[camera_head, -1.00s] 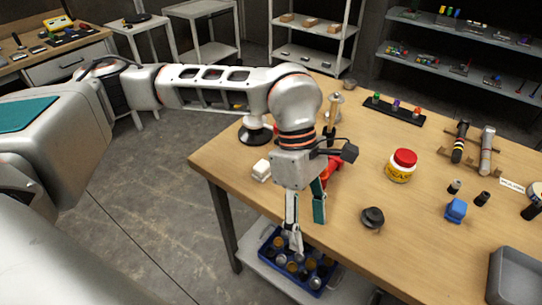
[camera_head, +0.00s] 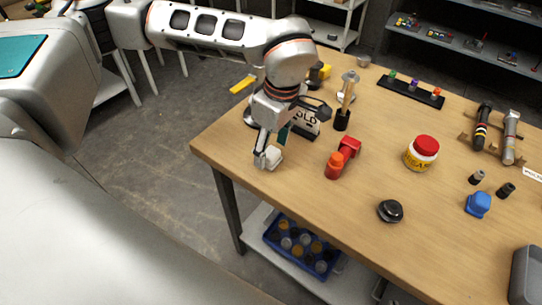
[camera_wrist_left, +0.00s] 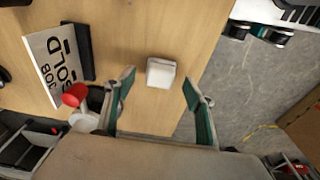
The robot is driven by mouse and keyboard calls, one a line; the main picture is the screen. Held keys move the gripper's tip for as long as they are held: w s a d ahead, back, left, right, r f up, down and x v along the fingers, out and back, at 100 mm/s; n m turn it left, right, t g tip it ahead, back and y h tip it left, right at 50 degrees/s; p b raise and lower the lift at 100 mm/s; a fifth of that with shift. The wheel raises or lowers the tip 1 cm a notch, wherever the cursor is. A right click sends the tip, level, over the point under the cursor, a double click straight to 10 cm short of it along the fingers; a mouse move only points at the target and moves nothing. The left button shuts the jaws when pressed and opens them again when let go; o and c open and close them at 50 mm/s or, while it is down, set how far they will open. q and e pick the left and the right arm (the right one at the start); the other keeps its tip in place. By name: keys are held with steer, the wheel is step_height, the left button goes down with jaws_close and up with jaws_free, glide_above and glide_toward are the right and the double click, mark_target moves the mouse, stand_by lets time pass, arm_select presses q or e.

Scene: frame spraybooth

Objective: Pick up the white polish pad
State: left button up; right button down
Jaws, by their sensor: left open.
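The white polish pad (camera_wrist_left: 161,72) is a small white block on the wooden table near its edge. In the head view the pad (camera_head: 273,157) is partly hidden by my left gripper (camera_head: 271,148), which points down over it. In the left wrist view the open green-lined fingers of the left gripper (camera_wrist_left: 158,80) stand one on each side of the pad, with a gap to each. My right gripper is not in view.
A sign (camera_wrist_left: 60,62) stands close beside the left gripper. A red and orange item (camera_head: 342,160), a yellow jar with a red lid (camera_head: 421,153) and a black round knob (camera_head: 390,211) are on the table. A blue crate (camera_head: 302,247) sits on the shelf below.

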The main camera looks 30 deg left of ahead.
mark_target(271, 152)
arm_select(q)
steer(key=shift+a+f, duration=0.15)
steer(key=shift+f, duration=1.1)
steer(key=c, duration=1.2)
steer(key=shift+r, duration=0.15)
step_height(271, 152, up, 20)
steer(key=shift+f+p, duration=0.1)
steer(key=shift+p, duration=0.6)
steer(key=shift+o, duration=1.2)
steer(key=shift+c, duration=0.6)
